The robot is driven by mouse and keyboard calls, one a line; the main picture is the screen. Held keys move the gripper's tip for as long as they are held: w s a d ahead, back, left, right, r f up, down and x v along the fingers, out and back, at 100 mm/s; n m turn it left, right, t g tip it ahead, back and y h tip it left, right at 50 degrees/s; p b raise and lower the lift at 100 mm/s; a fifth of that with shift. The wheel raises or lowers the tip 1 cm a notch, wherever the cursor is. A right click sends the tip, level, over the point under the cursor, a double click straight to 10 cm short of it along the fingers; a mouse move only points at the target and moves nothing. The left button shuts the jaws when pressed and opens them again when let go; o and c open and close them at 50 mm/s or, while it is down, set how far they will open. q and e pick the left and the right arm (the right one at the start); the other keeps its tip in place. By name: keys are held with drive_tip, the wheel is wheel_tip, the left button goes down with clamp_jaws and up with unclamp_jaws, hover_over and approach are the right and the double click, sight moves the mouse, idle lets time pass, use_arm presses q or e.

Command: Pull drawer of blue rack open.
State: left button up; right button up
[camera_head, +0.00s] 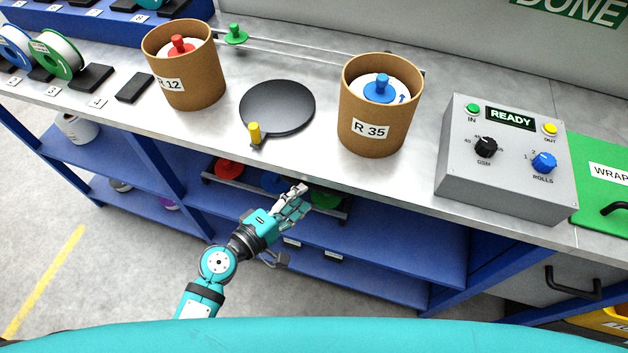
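The blue rack (400,247) is under the metal bench top. In its upper level, beneath the bench edge, a drawer-like tray with a grey front bar (232,184) holds a red disc (228,168), a blue disc (272,181) and a green disc (325,198). The bench hides the back of it. My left gripper (302,197) is in front of the bar, its fingers apart and overlapping the bar in the picture. I cannot tell whether they touch it. A small grey bracket-like part (277,260) shows just below the gripper. My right gripper is out of view.
On the bench stand two brown drums (188,78) (375,125), a black round plate (278,108) and a grey control box (508,165) reading READY. The bench edge overhangs the rack. Open floor (110,270) lies at the left.

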sight(314, 185)
use_arm(q)
drive_tip(key=x, duration=0.5)
drive_tip(key=shift+w+d+f, duration=0.1)
drive_tip(key=shift+w+d, duration=0.15)
clamp_jaws()
